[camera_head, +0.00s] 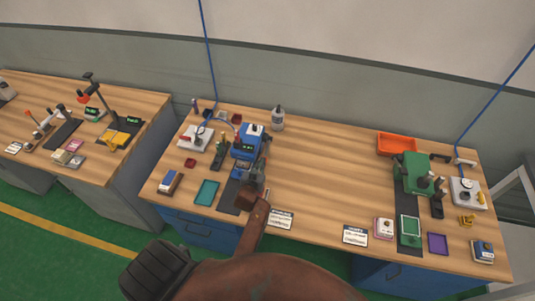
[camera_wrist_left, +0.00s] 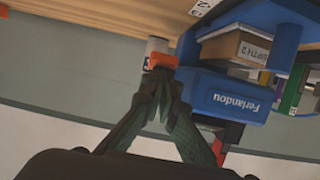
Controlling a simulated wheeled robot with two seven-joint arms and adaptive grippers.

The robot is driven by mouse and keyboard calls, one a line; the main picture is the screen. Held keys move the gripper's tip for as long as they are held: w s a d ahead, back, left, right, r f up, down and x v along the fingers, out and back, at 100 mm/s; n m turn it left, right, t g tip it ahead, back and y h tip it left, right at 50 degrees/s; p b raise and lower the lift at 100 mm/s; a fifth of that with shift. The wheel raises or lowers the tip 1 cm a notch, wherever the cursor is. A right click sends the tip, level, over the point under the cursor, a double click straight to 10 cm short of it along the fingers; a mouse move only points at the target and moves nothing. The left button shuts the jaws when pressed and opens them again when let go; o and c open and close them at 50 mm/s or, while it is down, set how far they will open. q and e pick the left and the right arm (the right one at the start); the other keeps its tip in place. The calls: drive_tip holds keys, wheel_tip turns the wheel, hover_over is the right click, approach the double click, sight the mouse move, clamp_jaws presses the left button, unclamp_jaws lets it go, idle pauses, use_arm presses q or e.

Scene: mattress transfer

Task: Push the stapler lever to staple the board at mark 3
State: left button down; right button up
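The blue stapler (camera_head: 246,140) stands on the workbench, left of centre in the head view. In the left wrist view the blue machine body (camera_wrist_left: 225,97) reads "Ferlandou" and appears upside down. A card-coloured block marked "DEPTH 2" (camera_wrist_left: 240,48) sits in it. My left gripper (camera_head: 258,180) is in front of the stapler, at its right side. In the left wrist view its fingertips (camera_wrist_left: 160,78) are together, beside the blue body. A small orange piece (camera_wrist_left: 162,60) shows at the tips; I cannot tell if they touch it. The lever and board are not clear. My right gripper is out of view.
A dark strip (camera_head: 231,195) runs forward from the stapler, with a teal tray (camera_head: 206,192) on its left. A grey bottle (camera_head: 278,118) stands behind. The bench middle (camera_head: 335,170) is clear. A green machine (camera_head: 413,172) and orange bin (camera_head: 397,144) are at right.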

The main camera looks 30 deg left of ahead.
use_arm(q)
drive_tip(key=shift+s+d+f, duration=0.1)
drive_tip(key=shift+s+f, duration=0.1)
drive_tip(key=shift+f, duration=0.3)
drive_tip(key=shift+s+f, duration=0.15)
drive_tip(key=shift+f, duration=0.3)
drive_tip(key=shift+r, duration=0.1)
wheel_tip(320, 180, up, 12)
drive_tip(key=shift+w+f, duration=0.2)
drive_tip(key=shift+w, duration=0.15)
